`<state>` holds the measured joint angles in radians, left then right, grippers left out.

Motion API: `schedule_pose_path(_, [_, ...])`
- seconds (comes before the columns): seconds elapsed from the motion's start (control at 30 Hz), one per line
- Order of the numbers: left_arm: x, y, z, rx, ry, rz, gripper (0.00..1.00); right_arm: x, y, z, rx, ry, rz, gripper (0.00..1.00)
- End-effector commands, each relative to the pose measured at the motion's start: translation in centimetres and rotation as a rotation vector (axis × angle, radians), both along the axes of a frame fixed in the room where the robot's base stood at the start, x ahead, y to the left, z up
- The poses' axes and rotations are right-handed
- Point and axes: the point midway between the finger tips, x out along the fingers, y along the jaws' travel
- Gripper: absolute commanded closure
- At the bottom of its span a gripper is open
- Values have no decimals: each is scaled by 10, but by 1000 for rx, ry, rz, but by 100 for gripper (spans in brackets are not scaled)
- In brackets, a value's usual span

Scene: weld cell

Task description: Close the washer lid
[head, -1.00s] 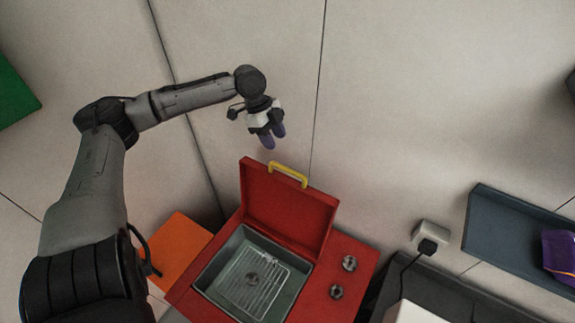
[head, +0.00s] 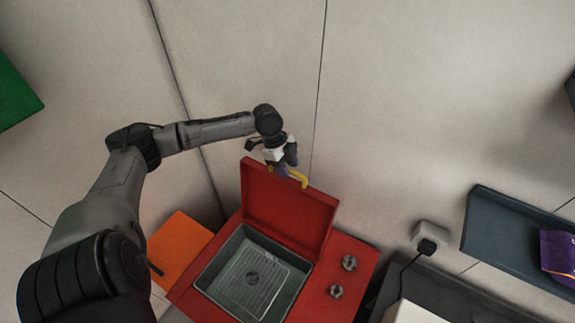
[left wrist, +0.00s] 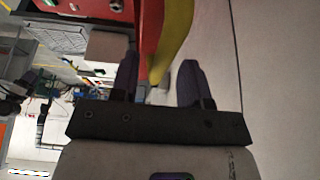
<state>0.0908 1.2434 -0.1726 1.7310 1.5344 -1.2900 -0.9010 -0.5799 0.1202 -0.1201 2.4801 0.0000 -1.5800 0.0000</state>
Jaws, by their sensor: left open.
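The red washer lid (head: 285,212) stands raised at the back of the red washer (head: 335,262). The washer's grey basin (head: 235,255) is uncovered, with a ribbed bottom. A yellow handle (head: 300,179) sits on the lid's top edge; it also shows in the left wrist view (left wrist: 172,38). My left gripper (head: 287,172) is at the handle and hides part of it. In the left wrist view its two dark fingers (left wrist: 158,85) are apart, with the end of the handle between them. Whether they touch it I cannot tell. My right gripper is not in view.
Two round knobs (head: 349,263) are on the washer's right side. An orange panel (head: 180,248) is at its left. A wall socket with a black plug (head: 428,246) and a blue-grey shelf (head: 500,235) are to the right. The pale wall is behind the lid.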

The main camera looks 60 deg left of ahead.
Motion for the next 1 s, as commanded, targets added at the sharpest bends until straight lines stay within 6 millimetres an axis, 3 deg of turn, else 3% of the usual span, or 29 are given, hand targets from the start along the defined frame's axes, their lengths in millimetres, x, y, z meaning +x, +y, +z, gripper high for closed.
schedule_pose_path(0.3, [0, 0, -1, 0, -1, 0, 59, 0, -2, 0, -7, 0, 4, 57])
schedule_pose_path(0.73, [0, 0, -1, 0, -1, 0, 100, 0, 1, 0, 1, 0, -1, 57])
schedule_pose_path(1.0, [0, 0, -1, 0, -1, 0, 100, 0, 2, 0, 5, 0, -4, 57])
